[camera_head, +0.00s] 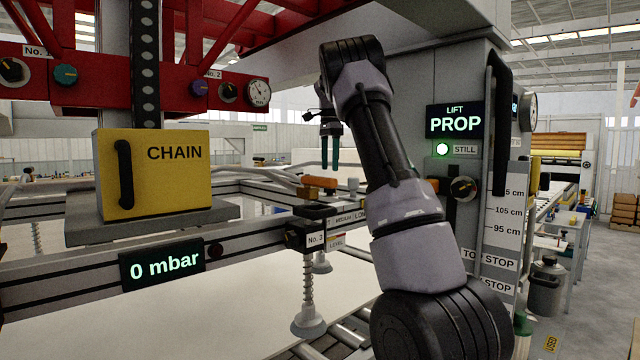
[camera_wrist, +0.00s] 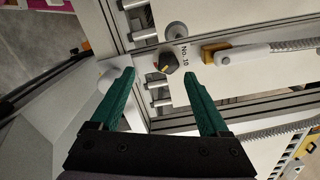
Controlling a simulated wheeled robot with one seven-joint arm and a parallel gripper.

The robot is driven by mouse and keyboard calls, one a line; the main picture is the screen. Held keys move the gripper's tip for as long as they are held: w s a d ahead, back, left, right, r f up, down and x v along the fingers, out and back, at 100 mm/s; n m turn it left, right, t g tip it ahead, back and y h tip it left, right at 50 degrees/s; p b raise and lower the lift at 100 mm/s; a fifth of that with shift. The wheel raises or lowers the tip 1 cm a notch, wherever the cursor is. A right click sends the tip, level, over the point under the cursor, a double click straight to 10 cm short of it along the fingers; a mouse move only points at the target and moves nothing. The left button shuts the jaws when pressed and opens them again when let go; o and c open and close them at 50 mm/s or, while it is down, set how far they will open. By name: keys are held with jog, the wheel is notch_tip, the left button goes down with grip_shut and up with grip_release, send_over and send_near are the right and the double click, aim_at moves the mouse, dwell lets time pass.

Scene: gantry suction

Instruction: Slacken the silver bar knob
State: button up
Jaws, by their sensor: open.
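My gripper (camera_head: 330,158) is open and empty, its teal fingers pointing down above the frame beams in the head view. In the wrist view, my gripper (camera_wrist: 160,78) spreads its fingers on either side of a dark knob (camera_wrist: 168,62) with a yellow pointer, beside a "No. 10" label. Whether the fingers are level with it I cannot tell. A round silver-grey piece (camera_wrist: 176,31) is just beyond that knob. In the head view a small pale grey piece (camera_head: 353,184) stands right of an orange block (camera_head: 320,182). I cannot tell which piece is the silver bar knob.
A yellow CHAIN box (camera_head: 153,172) and a "0 mbar" display (camera_head: 161,264) are on the left. The grey column with the PROP display (camera_head: 454,122) stands close behind my arm. A suction cup (camera_head: 308,318) hangs below the beam. A grey lever with a yellow block (camera_wrist: 214,52) lies right of the dark knob.

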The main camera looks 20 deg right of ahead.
aim_at(330, 191)
jog(key=shift+w+d+m, duration=0.3)
jog(key=shift+w, duration=0.5)
jog(key=shift+f, duration=3.5)
grip_shut()
